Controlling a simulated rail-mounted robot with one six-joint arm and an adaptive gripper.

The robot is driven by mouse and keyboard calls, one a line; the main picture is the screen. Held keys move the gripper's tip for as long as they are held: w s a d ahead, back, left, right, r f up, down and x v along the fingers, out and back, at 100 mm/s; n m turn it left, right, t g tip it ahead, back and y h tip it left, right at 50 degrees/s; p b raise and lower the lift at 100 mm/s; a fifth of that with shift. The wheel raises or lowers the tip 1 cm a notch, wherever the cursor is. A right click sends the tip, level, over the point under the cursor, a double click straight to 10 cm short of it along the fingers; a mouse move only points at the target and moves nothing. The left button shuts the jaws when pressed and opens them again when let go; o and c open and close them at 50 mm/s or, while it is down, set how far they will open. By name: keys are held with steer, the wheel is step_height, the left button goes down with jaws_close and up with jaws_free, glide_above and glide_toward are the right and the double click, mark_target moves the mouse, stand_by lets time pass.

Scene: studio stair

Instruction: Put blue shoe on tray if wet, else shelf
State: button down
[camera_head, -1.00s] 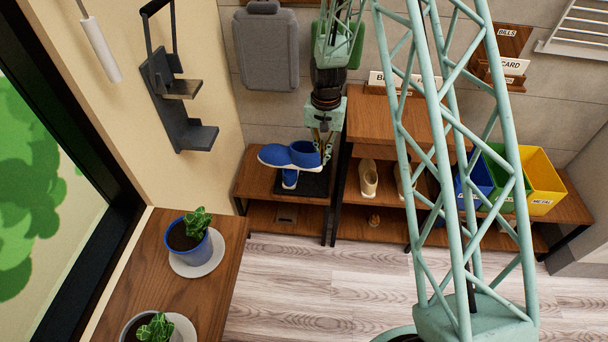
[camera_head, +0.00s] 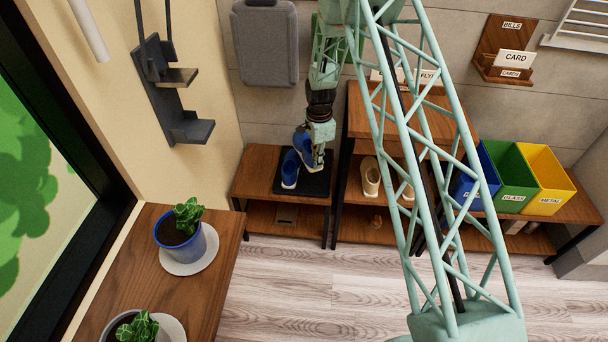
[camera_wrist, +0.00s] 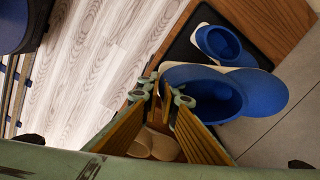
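A blue shoe (camera_head: 306,148) with a pale sole is at my gripper (camera_head: 318,152), above or on the black tray (camera_head: 318,184); I cannot tell whether it touches the tray. In the wrist view the shoe (camera_wrist: 262,92) has its opening near the fingertips. My gripper (camera_wrist: 165,92) appears shut on its rim at the heel end. A second blue shoe (camera_head: 290,169) stands on the tray's left part, and also shows in the wrist view (camera_wrist: 222,42). The tray lies on a low wooden bench (camera_head: 256,178). A shoe shelf (camera_head: 352,205) stands to its right. Wetness is not discernible.
Beige shoes (camera_head: 370,177) stand inside the shelf, just right of the tray. Blue, green and yellow bins (camera_head: 545,182) stand further right. A wooden counter with potted plants (camera_head: 185,238) is at the front left. A dark wall rack (camera_head: 176,105) hangs at the left.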

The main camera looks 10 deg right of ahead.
steer(key=w+f+m+b, duration=0.2)
steer(key=w+f+m, duration=0.2)
steer(key=f, duration=0.3)
steer(key=shift+d+f+m, duration=0.2)
steer(key=shift+f+m, duration=0.05)
steer(key=shift+m, duration=0.35)
steer(key=shift+f+b, duration=0.8)
steer(key=shift+f, duration=2.3)
steer(key=shift+f+b, duration=0.4)
steer(key=shift+f, duration=1.65)
steer(key=c, duration=2.9)
jaws_free()
steer(key=shift+r, duration=0.2)
